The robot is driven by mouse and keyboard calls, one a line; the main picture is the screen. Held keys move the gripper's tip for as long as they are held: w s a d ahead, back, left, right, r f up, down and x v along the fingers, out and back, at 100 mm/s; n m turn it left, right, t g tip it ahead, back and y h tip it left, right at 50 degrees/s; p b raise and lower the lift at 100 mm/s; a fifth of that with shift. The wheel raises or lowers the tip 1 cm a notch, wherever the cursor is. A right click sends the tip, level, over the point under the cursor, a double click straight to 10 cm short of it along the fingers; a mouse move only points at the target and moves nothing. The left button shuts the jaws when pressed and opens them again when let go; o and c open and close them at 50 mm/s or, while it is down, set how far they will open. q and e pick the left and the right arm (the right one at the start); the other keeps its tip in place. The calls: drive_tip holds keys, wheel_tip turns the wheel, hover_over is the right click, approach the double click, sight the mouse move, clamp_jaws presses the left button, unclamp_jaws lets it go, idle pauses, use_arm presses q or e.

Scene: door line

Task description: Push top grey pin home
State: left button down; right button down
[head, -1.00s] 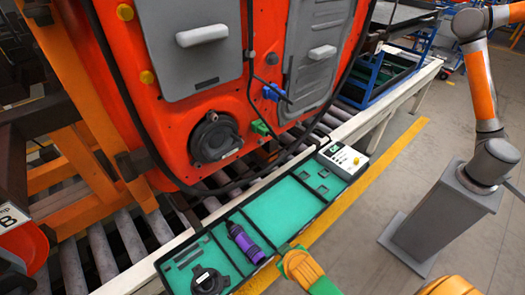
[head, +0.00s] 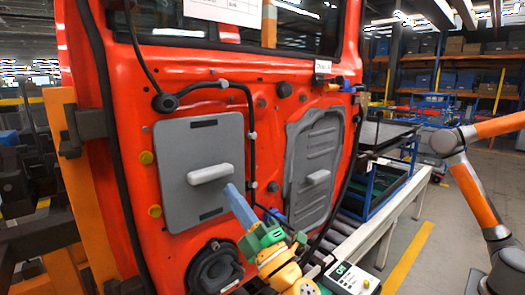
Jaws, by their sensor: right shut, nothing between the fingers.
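The red door (head: 180,95) stands upright in front of me. Small dark grey round pins or plugs show on it: one near the top (head: 284,90), one a little left of it (head: 261,103) and one lower (head: 272,187). I cannot tell which is the task's pin or how deep any sits. My right gripper (head: 231,192) comes up from the bottom, its blue fingers shut and empty. In the picture its tip lies over the left grey panel (head: 178,145), just below the right end of the pale handle (head: 209,173), left of and below the upper pins. My left gripper is out of view.
Yellow plugs (head: 147,157) sit at the panel's left edge. A second grey panel (head: 317,165) is at right. Black cables (head: 250,140) and a round black speaker (head: 214,268) are on the door. A white device (head: 348,278) shows low right. Another robot arm (head: 473,190) stands further right.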

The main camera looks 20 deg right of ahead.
drive_tip(key=s+a+r+n+g+y, duration=0.3)
drive_tip(key=a+r+n+g+y, duration=0.15)
drive_tip(key=r+n, duration=0.5)
drive_tip(key=s+a+r+n+g+y, duration=0.2)
drive_tip(key=a+r+n+g+y, duration=0.3)
drive_tip(key=n, duration=0.8)
drive_tip(key=m+t+h+p, duration=0.2)
drive_tip(key=t+h+p, duration=0.15)
drive_tip(key=h, duration=0.85)
approach(225, 84)
drive_tip(key=p+x, duration=0.3)
drive_tip(key=x, duration=0.3)
drive_tip(key=shift+w+r, duration=0.15)
drive_tip(key=shift+w, duration=0.2)
drive_tip(key=shift+w+a, duration=0.1)
drive_tip(key=shift+w, duration=0.15)
drive_tip(key=shift+s+f, duration=0.2)
drive_tip(key=shift+s, duration=0.1)
